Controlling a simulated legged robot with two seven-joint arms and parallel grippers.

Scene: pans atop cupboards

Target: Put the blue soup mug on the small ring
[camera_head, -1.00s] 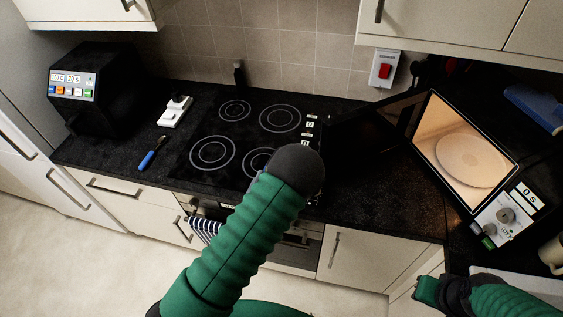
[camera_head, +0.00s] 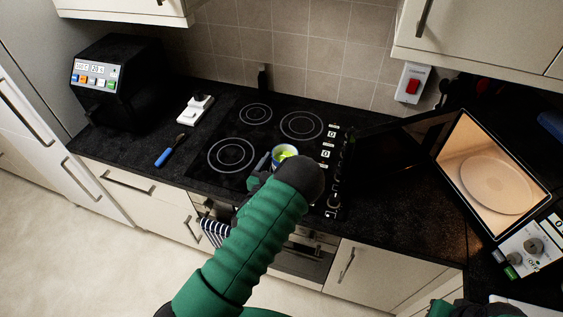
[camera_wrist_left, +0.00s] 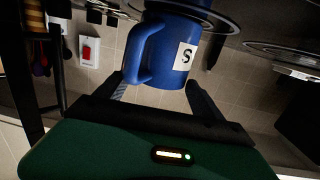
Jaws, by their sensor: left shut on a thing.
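The blue soup mug (camera_head: 277,153) shows above the front right of the black hob, with yellow-green contents. It also shows in the left wrist view (camera_wrist_left: 178,52), with its handle on the left and a white S label. My left gripper (camera_wrist_left: 158,92) is shut on it, one finger at each side; in the head view my arm hides most of the hand. A small ring (camera_head: 255,113) is bare at the back left of the hob. The front right ring is hidden by the mug and arm. I cannot tell whether the mug touches the hob.
Larger rings lie at the back right (camera_head: 302,125) and front left (camera_head: 231,155). The microwave (camera_head: 490,180) stands open on the right, its door (camera_head: 400,137) reaching towards the hob. A blue-handled utensil (camera_head: 166,156) lies on the left counter. My right arm shows at the bottom right.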

